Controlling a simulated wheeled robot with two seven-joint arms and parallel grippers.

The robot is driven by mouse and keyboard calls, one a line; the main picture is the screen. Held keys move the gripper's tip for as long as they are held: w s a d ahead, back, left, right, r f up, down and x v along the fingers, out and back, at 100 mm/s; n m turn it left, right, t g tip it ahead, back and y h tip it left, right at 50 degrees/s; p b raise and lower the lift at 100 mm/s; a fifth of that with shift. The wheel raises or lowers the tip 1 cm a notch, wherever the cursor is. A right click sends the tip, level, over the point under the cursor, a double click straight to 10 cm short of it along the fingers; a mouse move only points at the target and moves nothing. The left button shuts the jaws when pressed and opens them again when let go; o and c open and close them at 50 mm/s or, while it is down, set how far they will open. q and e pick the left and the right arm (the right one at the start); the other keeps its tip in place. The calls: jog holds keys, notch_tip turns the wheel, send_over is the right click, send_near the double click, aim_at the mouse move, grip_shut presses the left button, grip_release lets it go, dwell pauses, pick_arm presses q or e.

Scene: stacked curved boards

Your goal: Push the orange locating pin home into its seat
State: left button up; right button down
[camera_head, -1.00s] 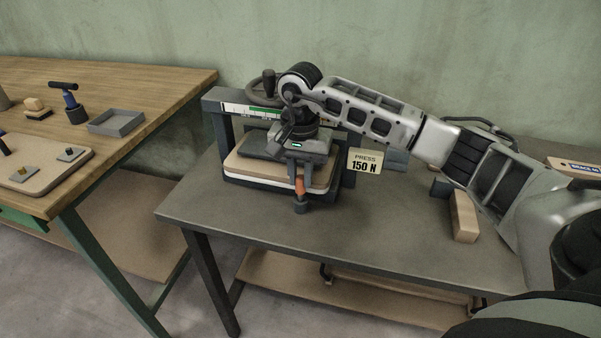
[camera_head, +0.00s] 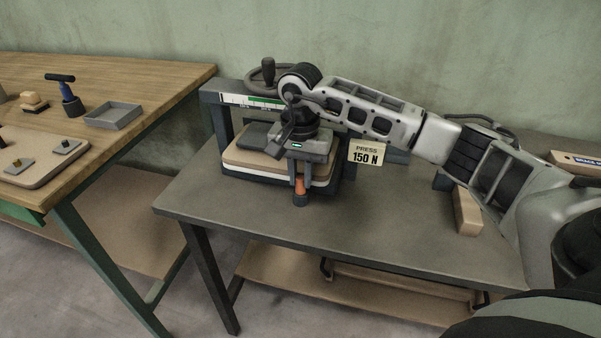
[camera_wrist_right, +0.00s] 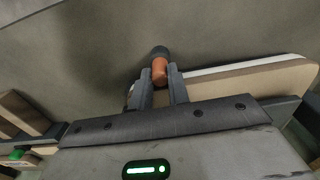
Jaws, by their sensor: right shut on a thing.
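The orange locating pin (camera_head: 299,187) stands at the front edge of the press, with its lower end at a dark round seat (camera_head: 301,200). My right gripper (camera_head: 300,177) points down over it and is shut on the pin's upper part. In the right wrist view, the orange pin (camera_wrist_right: 160,72) shows between and past the two fingertips, in line with the dark seat (camera_wrist_right: 159,52). How deep the pin sits is hidden. My left gripper is not in view.
The press (camera_head: 212,125) holds stacked curved boards (camera_head: 240,160) right behind the pin. A "PRESS 150 N" sign (camera_head: 366,155) stands to the right. A wooden block (camera_head: 467,212) lies under my right arm. The front of the grey table (camera_head: 350,245) is clear.

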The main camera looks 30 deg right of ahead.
jog(key=c, duration=1.3)
grip_release()
jog(key=shift+f, duration=0.1)
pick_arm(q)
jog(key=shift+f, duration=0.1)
pick_arm(e)
jog(key=shift+o, duration=0.2)
jog(key=shift+r, duration=0.35)
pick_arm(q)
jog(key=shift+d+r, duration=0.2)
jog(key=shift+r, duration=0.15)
pick_arm(e)
notch_tip(320, 180, up, 15)
jog(key=shift+r, duration=0.15)
